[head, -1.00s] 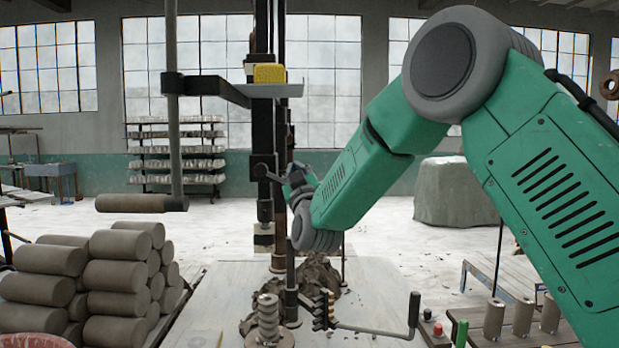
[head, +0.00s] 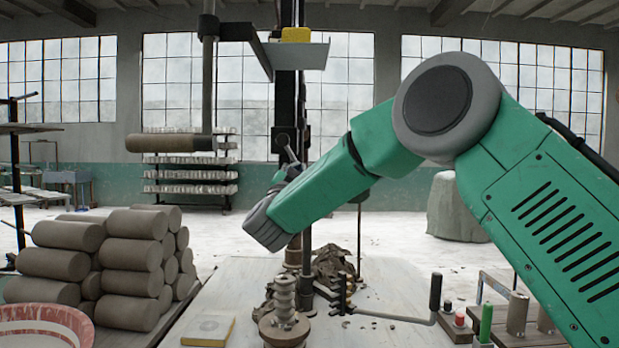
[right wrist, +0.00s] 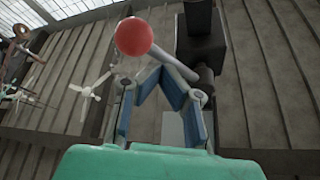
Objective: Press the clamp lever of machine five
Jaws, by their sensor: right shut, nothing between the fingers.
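The machine has a dark upright column (head: 286,95) at the middle of the head view. In the right wrist view a grey lever (right wrist: 178,62) with a red ball knob (right wrist: 133,36) runs from a dark block (right wrist: 200,45) on the machine. My right gripper (head: 286,172) is in front of the column, small and partly hidden by my wrist. In the right wrist view its blue fingers (right wrist: 159,76) are shut and empty, with the lever and knob just beyond the tips. Whether they touch cannot be told. No machine number is readable. My left gripper is out of view.
A stack of clay cylinders (head: 135,250) stands left of the table (head: 235,275). On the table are a yellow book (head: 208,329), clay trimmings (head: 330,265) and a crank handle (head: 435,290). A shelf plate (head: 310,52) with a yellow block (head: 296,35) hangs above.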

